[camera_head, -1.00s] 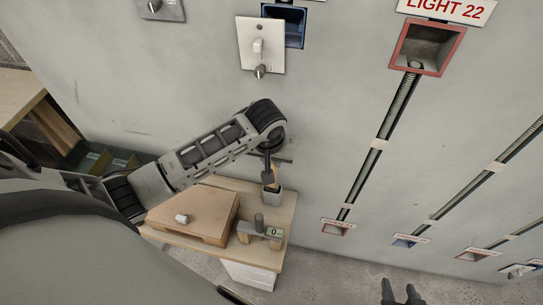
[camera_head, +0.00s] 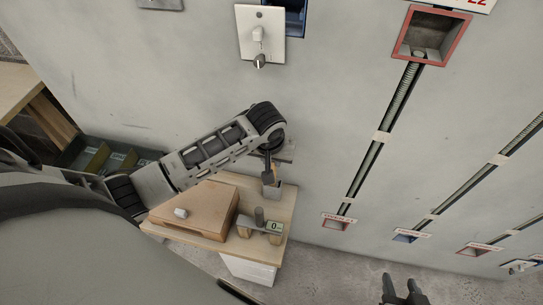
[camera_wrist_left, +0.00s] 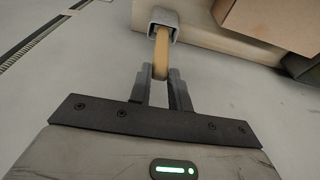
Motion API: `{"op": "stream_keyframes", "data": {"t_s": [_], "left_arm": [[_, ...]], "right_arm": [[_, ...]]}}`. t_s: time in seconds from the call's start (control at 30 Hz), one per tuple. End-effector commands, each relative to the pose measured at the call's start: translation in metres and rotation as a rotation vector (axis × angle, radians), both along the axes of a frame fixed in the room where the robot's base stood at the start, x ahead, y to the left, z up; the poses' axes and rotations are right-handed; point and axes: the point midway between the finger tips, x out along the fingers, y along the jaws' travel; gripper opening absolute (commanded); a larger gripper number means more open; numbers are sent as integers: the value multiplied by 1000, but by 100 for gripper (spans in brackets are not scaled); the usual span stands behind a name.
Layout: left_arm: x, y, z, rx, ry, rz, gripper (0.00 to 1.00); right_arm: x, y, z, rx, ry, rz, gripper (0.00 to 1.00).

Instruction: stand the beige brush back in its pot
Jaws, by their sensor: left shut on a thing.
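The beige brush (camera_wrist_left: 161,52) is held between the fingertips of my left gripper (camera_wrist_left: 160,75) in the left wrist view. Its far end reaches the mouth of the grey square pot (camera_wrist_left: 151,16) and appears to be inside it; how deep is hidden. In the head view my left gripper (camera_head: 268,177) points down just above the pot (camera_head: 271,191), which stands at the back of the small wooden-topped bench, by the wall. Little of the brush shows there. My right gripper (camera_head: 401,290) is at the bottom edge, its fingers apart with nothing visible between them.
A wooden box (camera_head: 196,207) with a small white piece on it sits on the bench (camera_head: 287,208), left of the pot. The wall with conduits rises close behind. Floor right of the bench is clear.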

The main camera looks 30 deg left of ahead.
Motion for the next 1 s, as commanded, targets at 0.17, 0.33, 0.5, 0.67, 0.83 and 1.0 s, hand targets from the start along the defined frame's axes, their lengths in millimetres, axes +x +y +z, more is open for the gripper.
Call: {"op": "stream_keyframes", "data": {"t_s": [0.17, 0.33, 0.5, 0.67, 0.83, 1.0], "left_arm": [[0, 0, -2, 0, 0, 0, 45], [0, 0, -2, 0, 0, 0, 45], [0, 0, -2, 0, 0, 0, 45], [0, 0, 0, 0, -1, 0, 45], [-10, -3, 44, -1, -6, -2, 45], [-20, -6, 86, -2, -6, -2, 45]], "right_arm": [[0, 0, -2, 2, -1, 0, 39], [0, 0, -2, 2, -1, 0, 39], [0, 1, -2, 2, 0, 0, 39], [5, 11, 8, 22, -8, 16, 39], [4, 7, 10, 13, 0, 12, 39], [3, 5, 12, 8, 3, 10, 39]]}}
